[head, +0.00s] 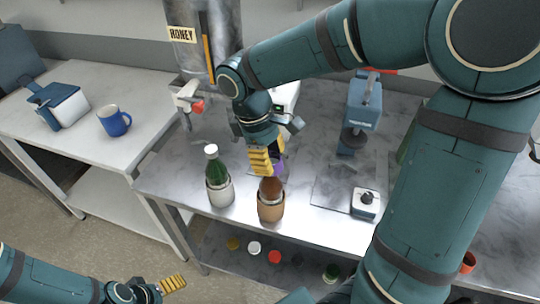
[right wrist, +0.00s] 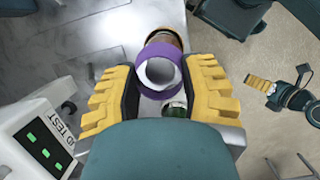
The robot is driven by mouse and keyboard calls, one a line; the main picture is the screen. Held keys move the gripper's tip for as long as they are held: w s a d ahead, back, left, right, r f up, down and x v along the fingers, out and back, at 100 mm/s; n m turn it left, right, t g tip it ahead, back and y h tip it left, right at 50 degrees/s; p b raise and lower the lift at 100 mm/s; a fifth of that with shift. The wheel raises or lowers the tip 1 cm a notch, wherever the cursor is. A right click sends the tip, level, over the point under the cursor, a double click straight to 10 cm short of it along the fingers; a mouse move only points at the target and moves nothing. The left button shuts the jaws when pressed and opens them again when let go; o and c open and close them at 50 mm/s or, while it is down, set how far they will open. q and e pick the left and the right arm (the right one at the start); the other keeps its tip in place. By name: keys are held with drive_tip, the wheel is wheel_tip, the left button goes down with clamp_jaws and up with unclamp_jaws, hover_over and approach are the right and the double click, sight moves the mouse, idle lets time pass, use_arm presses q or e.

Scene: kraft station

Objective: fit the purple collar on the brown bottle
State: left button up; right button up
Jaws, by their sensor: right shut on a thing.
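The purple collar (head: 280,167) is held between the yellow fingers of my right gripper (head: 264,160). In the right wrist view the collar (right wrist: 160,68) is a ring with a pale opening, between the two fingers. The brown bottle (head: 271,190), with a tan sleeve around its lower part, stands upright near the table's front edge. The collar shows just above and behind its top in the head view; the fingers partly hide it, and I cannot tell whether the two touch. My left gripper (head: 172,284) is low at the left, away from the bottle; its finger gap is unclear.
A green bottle (head: 216,172) with a white cap and pale sleeve stands just left of the brown one. A honey tank (head: 200,50) is behind. A blue press (head: 363,105) and a small scale-like device (head: 366,203) are right. A blue mug (head: 114,122) sits on the left table.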

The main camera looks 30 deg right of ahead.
drive_tip(key=shift+f+b, duration=0.45)
drive_tip(key=shift+f, duration=0.45)
drive_tip(key=shift+f, duration=0.35)
drive_tip(key=shift+f, duration=0.1)
idle(0.5)
drive_tip(key=o, duration=1.2)
drive_tip(key=shift+r, duration=0.35)
drive_tip(key=shift+r+p, duration=0.35)
drive_tip(key=shift+r+p, duration=0.95)
